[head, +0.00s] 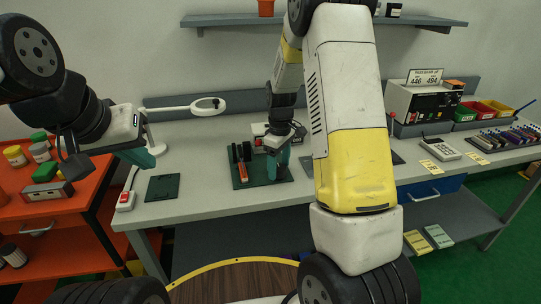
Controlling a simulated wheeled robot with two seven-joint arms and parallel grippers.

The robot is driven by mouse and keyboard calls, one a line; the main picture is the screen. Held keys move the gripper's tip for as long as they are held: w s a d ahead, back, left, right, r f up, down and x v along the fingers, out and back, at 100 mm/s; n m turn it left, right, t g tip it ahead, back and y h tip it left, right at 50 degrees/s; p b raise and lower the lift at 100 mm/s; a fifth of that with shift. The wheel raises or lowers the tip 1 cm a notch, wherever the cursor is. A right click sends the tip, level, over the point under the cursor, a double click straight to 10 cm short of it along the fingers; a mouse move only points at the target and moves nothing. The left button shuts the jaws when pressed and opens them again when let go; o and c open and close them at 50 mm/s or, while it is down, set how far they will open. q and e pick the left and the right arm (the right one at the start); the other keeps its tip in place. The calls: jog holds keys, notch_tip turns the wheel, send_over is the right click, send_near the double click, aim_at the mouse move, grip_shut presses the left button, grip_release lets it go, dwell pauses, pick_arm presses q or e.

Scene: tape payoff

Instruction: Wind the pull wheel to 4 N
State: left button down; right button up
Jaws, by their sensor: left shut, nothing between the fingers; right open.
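I cannot make out the pull wheel or a force reading; my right arm hides part of the bench's middle. My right gripper (281,161) is open and points down over the right side of a dark green board (250,183). Whether it touches anything there is unclear. Upright black and orange-red parts (240,160) stand on the board, left of this gripper. A small pale unit with red and dark parts (259,130) sits behind, partly hidden by the gripper. My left gripper (147,158), teal-tipped, is shut and empty above the bench's left end, apart from the board.
The grey bench (210,190) also holds a dark flat plate (162,188), a red-buttoned box (125,201) and a magnifier lamp (207,106). A white-and-black instrument (425,104), calculator (440,149) and coloured bins (495,107) stand right. An orange cart (60,215) stands left.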

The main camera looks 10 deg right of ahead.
jog(key=c, duration=1.4)
jog(key=shift+o, duration=0.2)
jog(key=shift+m, duration=0.3)
jog(key=m, duration=1.2)
jog(key=shift+m, duration=0.4)
jog(key=o, duration=1.4)
jog(key=shift+c, duration=0.2)
